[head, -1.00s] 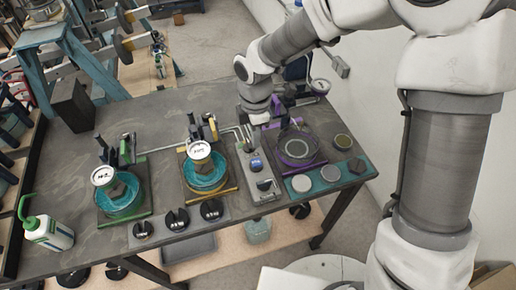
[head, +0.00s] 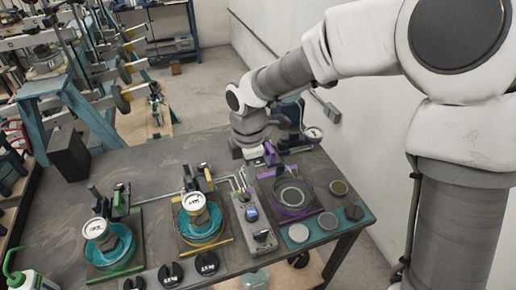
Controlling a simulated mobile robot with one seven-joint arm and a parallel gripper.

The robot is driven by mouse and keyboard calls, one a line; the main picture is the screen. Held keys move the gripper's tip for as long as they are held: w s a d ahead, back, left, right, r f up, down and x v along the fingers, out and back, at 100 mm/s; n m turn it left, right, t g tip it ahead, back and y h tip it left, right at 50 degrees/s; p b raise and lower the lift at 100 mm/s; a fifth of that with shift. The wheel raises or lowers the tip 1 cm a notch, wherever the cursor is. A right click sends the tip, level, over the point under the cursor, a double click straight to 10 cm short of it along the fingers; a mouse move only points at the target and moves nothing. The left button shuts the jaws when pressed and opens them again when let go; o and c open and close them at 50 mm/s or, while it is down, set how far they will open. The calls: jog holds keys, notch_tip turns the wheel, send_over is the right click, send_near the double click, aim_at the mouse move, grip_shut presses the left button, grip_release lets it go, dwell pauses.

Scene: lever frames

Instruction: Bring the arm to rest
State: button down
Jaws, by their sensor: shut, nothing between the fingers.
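My arm reaches in from the right over the table (head: 150,160). My gripper (head: 256,155) is small and dark below the wrist, shut and empty. It appears just left of the purple lever; whether they touch cannot be told. A green-framed station (head: 110,245) and a yellow-framed station (head: 203,222), each with a white-faced gauge and teal ring, stand to the left.
A grey control box (head: 252,222) stands between the yellow and purple stations. Black knobs (head: 171,274) line the front edge. A green-topped bottle (head: 30,279) is at the front left, a black block (head: 68,152) at the back left. A white wall (head: 350,170) bounds the right.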

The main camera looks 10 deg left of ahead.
jog(key=shift+d, duration=0.1)
jog(key=s+d+r+m+t+h, duration=0.1)
jog(key=s+d+r+m+t, duration=0.15)
jog(key=d+r+m, duration=0.65)
jog(key=s+d+r+m+t, duration=0.1)
jog(key=s+d+r+m, duration=0.5)
jog(key=d, duration=0.5)
jog(key=s+d+r+m+t, duration=0.1)
jog(key=s+d+m, duration=0.4)
jog(key=m, duration=0.4)
jog(key=shift+s+t+y, duration=0.15)
jog(key=shift+t+y, duration=0.2)
jog(key=shift+y, duration=0.05)
